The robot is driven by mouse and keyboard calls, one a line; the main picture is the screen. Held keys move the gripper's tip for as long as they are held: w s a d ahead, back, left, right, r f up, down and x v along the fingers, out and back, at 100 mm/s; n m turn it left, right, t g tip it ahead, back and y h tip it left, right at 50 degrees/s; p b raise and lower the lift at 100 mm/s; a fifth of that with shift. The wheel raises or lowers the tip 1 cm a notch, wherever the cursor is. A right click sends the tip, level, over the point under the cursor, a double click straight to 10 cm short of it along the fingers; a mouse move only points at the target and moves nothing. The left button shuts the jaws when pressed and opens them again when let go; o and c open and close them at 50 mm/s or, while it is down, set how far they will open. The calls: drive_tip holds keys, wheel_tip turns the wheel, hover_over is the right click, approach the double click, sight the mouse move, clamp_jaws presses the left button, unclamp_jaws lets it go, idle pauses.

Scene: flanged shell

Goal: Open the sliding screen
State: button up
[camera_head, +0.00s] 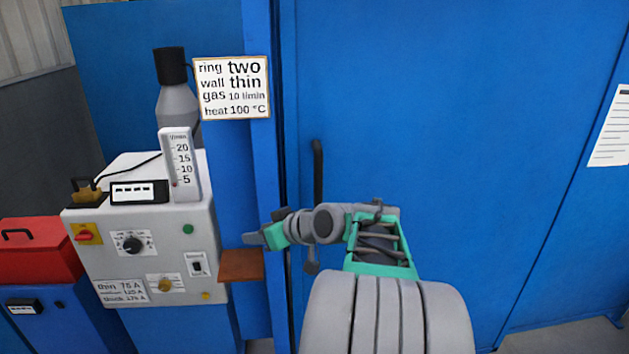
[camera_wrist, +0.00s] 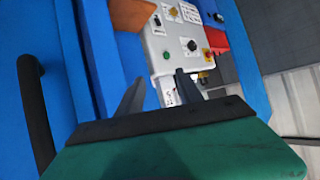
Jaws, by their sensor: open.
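The sliding screen (camera_head: 450,120) is a large blue panel filling the middle and right of the head view. Its upright black bar handle (camera_head: 318,165) is near its left edge, partly hidden behind my arm. My gripper (camera_head: 252,238) is left of the handle, apart from it, pointing left toward the machine. In the wrist view, my gripper (camera_wrist: 160,95) has its two fingers spread with nothing between them. The handle (camera_wrist: 36,115) also shows there at the far left, outside the fingers. The screen looks shut; its left edge meets a blue post (camera_head: 262,180).
A grey control box (camera_head: 150,245) with knobs and a gas bottle (camera_head: 178,105) stand at the left. A small brown shelf (camera_head: 241,265) juts out just below my gripper. A red box (camera_head: 38,252) is farther left. A sign (camera_head: 232,88) hangs above.

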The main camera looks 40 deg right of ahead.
drive_tip(key=s+d+r+t, duration=0.2)
drive_tip(key=d+r+t, duration=0.1)
drive_tip(key=d, duration=0.6)
drive_tip(key=m+t+h, duration=0.1)
drive_tip(key=t+h, duration=0.2)
approach(322, 177)
drive_tip(key=w, duration=0.4)
drive_tip(key=w+p, duration=0.1)
drive_tip(key=w, duration=0.6)
drive_tip(key=shift+w+d+f, duration=0.1)
drive_tip(key=shift+d, duration=0.05)
drive_tip(key=shift+c, duration=0.3)
clamp_jaws()
